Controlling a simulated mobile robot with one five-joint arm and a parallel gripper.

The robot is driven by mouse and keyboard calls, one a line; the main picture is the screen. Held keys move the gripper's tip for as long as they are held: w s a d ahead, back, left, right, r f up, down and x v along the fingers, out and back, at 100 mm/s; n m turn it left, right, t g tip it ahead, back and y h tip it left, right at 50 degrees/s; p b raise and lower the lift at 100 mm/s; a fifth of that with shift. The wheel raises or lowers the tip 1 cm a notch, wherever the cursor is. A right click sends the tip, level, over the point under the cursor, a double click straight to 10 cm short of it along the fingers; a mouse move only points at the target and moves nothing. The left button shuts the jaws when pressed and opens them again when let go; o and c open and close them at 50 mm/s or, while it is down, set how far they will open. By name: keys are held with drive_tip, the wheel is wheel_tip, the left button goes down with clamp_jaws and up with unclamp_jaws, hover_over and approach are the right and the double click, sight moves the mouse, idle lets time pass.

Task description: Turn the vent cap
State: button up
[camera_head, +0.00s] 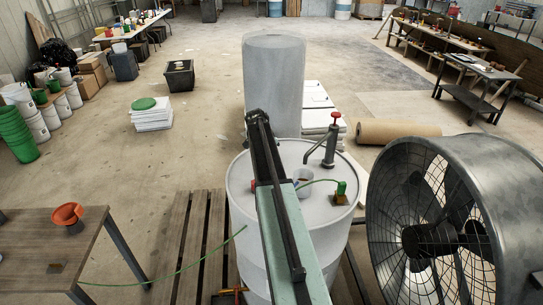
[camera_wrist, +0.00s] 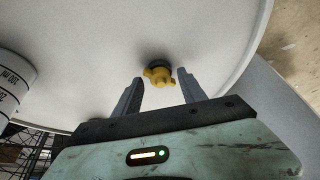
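The yellow vent cap (camera_wrist: 159,76), with wing-like lugs, sits on a dark collar on the white drum top (camera_wrist: 90,60) in the wrist view. My gripper (camera_wrist: 161,80) is open, its two grey fingers pointing toward the cap, one to each side. The fingertips reach about the near side of the cap, with gaps showing; I cannot tell if they are level with it. In the head view, my arm crosses over the white drum (camera_head: 240,220), and I cannot make out the cap or the fingers there.
On the drum stand a hand pump (camera_head: 325,145) with a red top, a small white cup (camera_head: 303,181) and a green clamp (camera_head: 341,193) with a green cable. A large fan (camera_head: 440,220) stands at right. A wooden table (camera_head: 40,245) holds an orange funnel (camera_head: 68,215).

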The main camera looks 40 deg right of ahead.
drive_tip(key=shift+r, duration=0.1)
drive_tip(key=p+v, duration=0.7)
drive_tip(key=shift+r, duration=0.25)
drive_tip(key=shift+a, duration=0.15)
